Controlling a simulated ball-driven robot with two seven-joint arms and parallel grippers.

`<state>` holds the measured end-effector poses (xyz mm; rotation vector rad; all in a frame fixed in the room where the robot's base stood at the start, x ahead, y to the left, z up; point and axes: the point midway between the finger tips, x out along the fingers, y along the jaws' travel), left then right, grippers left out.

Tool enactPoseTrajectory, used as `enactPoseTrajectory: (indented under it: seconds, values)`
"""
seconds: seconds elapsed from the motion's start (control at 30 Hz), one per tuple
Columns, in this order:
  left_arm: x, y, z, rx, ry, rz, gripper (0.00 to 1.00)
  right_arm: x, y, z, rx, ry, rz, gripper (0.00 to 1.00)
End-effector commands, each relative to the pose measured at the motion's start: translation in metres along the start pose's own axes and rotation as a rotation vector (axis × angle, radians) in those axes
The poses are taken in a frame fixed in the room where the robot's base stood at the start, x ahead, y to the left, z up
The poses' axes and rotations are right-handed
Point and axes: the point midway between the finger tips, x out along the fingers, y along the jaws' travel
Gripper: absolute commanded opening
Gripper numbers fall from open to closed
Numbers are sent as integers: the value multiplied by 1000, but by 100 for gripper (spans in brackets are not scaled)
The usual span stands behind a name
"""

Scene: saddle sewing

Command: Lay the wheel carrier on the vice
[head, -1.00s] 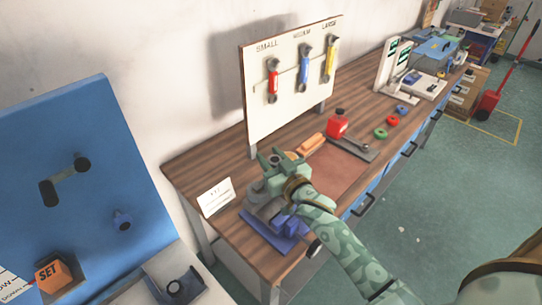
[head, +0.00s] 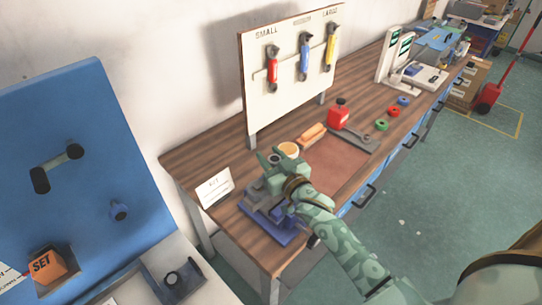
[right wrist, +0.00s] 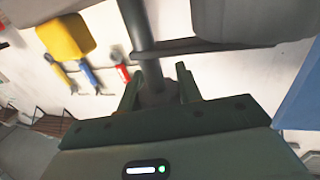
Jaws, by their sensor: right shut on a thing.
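The vice (head: 262,232) is a blue block with grey parts at the near left end of the wooden bench. My right gripper (head: 270,160) is over it and hides much of it. In the right wrist view the gripper (right wrist: 158,92) is shut on a dark grey rod (right wrist: 147,65), which I take for part of the wheel carrier. A round tan-topped piece (head: 289,149) shows just beyond the fingers; I cannot tell if it belongs to the carrier. Whether the carrier touches the vice is hidden. My left gripper is not in view.
A board (head: 290,85) with red, blue and yellow wrenches stands behind the vice. A white card (head: 213,187) is left of it. An orange block (head: 312,132), a red container (head: 339,115) and a brown mat (head: 340,162) lie farther right. A blue panel (head: 80,170) stands at left.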

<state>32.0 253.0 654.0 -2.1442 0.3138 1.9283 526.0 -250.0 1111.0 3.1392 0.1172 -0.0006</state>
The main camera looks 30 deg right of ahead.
Motion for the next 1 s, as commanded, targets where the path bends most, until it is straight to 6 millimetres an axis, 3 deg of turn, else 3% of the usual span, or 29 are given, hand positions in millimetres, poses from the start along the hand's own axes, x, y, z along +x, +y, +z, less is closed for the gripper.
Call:
enactPoseTrajectory:
  seconds: [0.53,1.0]
  values:
    - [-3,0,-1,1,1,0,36,0,0,-2,2,5,0,0]
    - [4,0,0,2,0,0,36,0,0,9,2,4,0,0]
